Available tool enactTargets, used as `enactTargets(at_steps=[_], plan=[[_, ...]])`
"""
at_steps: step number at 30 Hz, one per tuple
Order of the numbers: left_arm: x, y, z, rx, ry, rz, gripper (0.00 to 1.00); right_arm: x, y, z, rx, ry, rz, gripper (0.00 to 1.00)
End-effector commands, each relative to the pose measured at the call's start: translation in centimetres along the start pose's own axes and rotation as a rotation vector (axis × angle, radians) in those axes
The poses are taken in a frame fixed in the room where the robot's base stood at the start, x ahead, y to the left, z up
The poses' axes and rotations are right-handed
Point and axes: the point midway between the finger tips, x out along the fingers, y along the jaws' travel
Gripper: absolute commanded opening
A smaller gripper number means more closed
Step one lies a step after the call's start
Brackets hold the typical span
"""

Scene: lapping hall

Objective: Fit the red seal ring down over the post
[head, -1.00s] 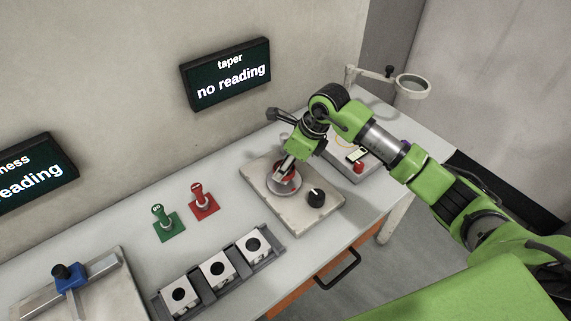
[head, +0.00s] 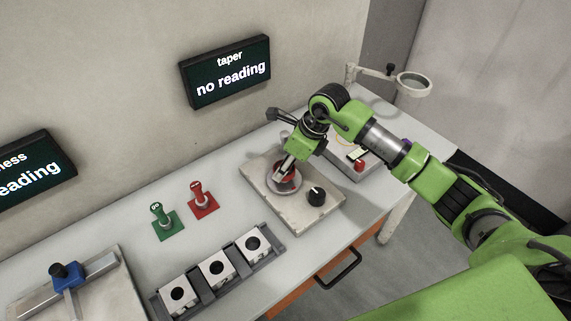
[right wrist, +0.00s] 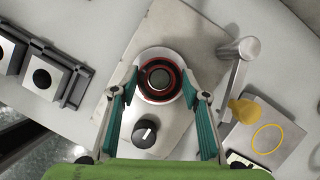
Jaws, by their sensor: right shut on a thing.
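The red seal ring (right wrist: 145,76) shows in the right wrist view as a red and dark circle between my right gripper's fingertips. The post (right wrist: 160,78) shows through its middle as a grey, dark-centred round end. A pale round disc (right wrist: 160,98) lies beneath, on the fixture plate. My right gripper (right wrist: 160,80) is shut on the ring, one teal-padded finger on each side. In the head view the right gripper (head: 285,168) points down over the disc and partly hides the ring. Whether the ring sits around the post or just above it I cannot tell. The left gripper is not in view.
The beige plate (head: 318,222) carries a black knob (head: 316,196) close in front of the gripper. A grey box with a red button (head: 360,165) stands to the right. Green (head: 168,226) and red (head: 204,206) gauges and a block rack (head: 268,258) are left.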

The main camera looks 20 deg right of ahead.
Motion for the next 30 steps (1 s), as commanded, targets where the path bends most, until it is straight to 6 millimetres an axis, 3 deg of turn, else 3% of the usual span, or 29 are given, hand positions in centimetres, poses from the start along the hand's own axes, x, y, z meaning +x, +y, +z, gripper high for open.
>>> enactTargets(at_steps=[30], plan=[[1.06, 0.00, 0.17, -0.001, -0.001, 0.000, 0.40, 0.70, -0.12, -0.29, 0.000, -0.001, -0.002, 0.20]])
